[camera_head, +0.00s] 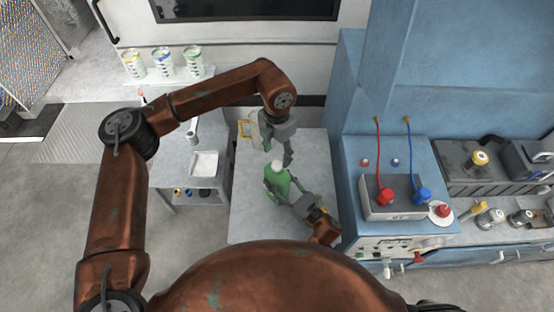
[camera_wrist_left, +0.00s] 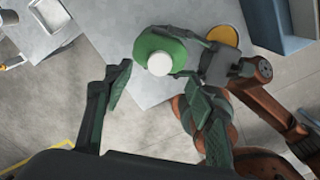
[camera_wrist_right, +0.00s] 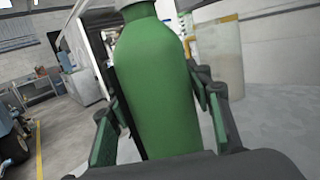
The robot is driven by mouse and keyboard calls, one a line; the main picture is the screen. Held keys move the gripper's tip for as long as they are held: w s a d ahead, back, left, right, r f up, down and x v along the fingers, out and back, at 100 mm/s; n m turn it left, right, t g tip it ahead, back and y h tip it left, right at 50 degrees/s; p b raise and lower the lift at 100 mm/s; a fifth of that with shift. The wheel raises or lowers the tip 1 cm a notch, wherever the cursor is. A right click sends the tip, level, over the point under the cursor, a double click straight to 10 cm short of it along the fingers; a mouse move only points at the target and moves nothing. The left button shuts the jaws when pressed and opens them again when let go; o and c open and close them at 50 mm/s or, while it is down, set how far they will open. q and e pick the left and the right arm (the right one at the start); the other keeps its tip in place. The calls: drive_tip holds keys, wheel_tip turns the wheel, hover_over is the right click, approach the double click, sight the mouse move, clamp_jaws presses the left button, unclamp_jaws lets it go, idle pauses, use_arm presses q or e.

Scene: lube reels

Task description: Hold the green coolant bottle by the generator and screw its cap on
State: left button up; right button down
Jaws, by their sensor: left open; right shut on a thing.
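The green coolant bottle (camera_head: 277,183) stands upright over the light table beside the blue generator (camera_head: 392,170). My right gripper (camera_head: 292,196) is shut around its body; the bottle fills the middle of the right wrist view (camera_wrist_right: 155,85) between the fingers (camera_wrist_right: 160,125). A white round cap (camera_head: 277,165) shows on top of the bottle, and also in the left wrist view (camera_wrist_left: 159,64). I cannot tell how tightly it sits. My left gripper (camera_head: 278,150) is open and empty, just above and behind the cap, with its fingers (camera_wrist_left: 155,100) apart and pointing toward the bottle.
A grey side table (camera_head: 170,172) with a white tray (camera_head: 205,163) stands at left. Several white cans stand on a shelf (camera_head: 170,77) at the back. A box with red and blue plugs (camera_head: 395,205) sits on the generator.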

use_arm(q)
wheel_tip(320, 180, up, 6)
drive_tip(key=shift+r, duration=0.25)
use_arm(e)
drive_tip(key=shift+f, duration=0.1)
drive_tip(key=c, duration=0.9)
unclamp_jaws()
drive_tip(key=shift+c, duration=0.2)
drive_tip(key=v, duration=1.2)
use_arm(q)
drive_tip(key=shift+r, duration=0.15)
use_arm(e)
drive_tip(key=shift+r, duration=0.25)
